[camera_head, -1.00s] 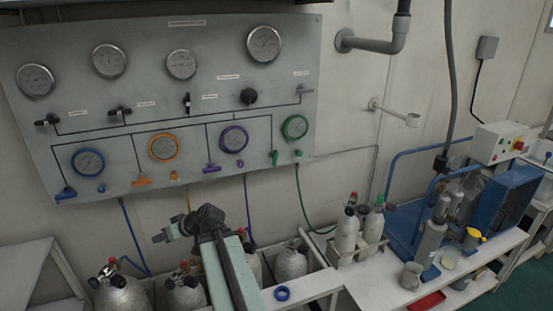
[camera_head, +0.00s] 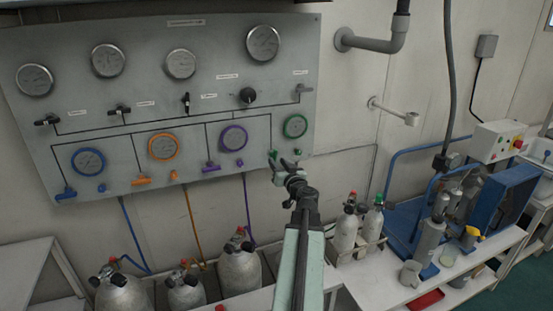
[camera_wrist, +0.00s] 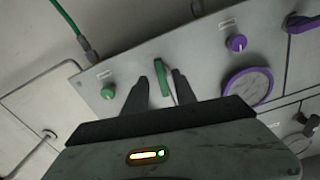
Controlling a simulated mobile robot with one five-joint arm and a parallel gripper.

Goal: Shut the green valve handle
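The green valve handle (camera_head: 272,154) is on the lower right of the grey panel, below and left of the green-ringed gauge (camera_head: 295,126). It stands about upright, unlike the crosswise purple handle (camera_head: 211,168). My gripper (camera_head: 282,163) is at the panel in front of it and hides part of it. In the wrist view the green handle (camera_wrist: 164,81) shows between the two fingers of my gripper (camera_wrist: 161,76). The fingers are apart, with a gap visible on each side of the handle. I cannot tell how deep it sits between them.
A round green knob (camera_wrist: 108,92) sits close beside the fingers, with a green hose (camera_wrist: 66,18) near it. The purple knob (camera_wrist: 236,43) and purple gauge (camera_wrist: 247,86) are on the other side. Grey cylinders (camera_head: 239,268) stand below the panel.

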